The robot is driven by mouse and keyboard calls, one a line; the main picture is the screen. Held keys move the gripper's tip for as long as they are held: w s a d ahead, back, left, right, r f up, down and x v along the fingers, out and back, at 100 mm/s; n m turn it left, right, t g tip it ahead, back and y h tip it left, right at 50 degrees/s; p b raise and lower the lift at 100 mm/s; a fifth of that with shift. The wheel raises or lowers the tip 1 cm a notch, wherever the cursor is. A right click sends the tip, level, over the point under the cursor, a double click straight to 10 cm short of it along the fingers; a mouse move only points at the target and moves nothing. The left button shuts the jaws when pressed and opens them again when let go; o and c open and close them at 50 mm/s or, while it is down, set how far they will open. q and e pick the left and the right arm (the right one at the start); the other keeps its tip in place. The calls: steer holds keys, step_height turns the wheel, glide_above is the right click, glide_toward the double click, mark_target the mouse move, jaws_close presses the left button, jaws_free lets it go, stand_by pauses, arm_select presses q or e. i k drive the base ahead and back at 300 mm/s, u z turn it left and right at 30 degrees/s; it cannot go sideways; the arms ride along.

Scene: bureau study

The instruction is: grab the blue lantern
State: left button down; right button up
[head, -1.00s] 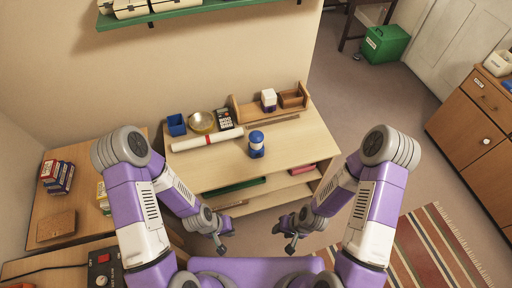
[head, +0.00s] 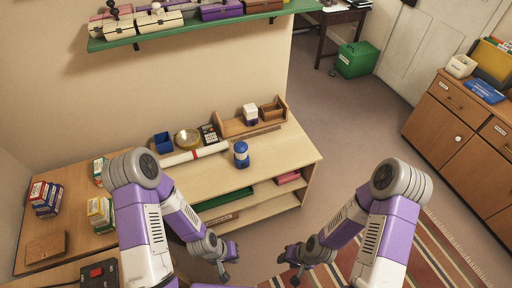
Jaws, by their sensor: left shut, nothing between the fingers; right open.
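The blue lantern (head: 241,154) stands upright on the top of the light wooden shelf unit (head: 202,179), near its front edge. It has a blue top, a pale middle band and a blue base. My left gripper (head: 225,275) is shut and empty, low in front of the unit and below its top. My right gripper (head: 292,279) is open and empty, in front of the unit and to the right of my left gripper. Both grippers are well apart from the lantern.
Behind the lantern lie a white roll with a red band (head: 195,155), a blue cup (head: 163,142), a brass dish (head: 187,138), a calculator (head: 209,134) and a wooden rack (head: 232,127). A green wall shelf (head: 190,29) hangs above. The unit's top right is clear.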

mark_target(241, 155)
steer(key=u, duration=0.4)
steer(key=i, duration=0.95)
steer(key=u, duration=0.85)
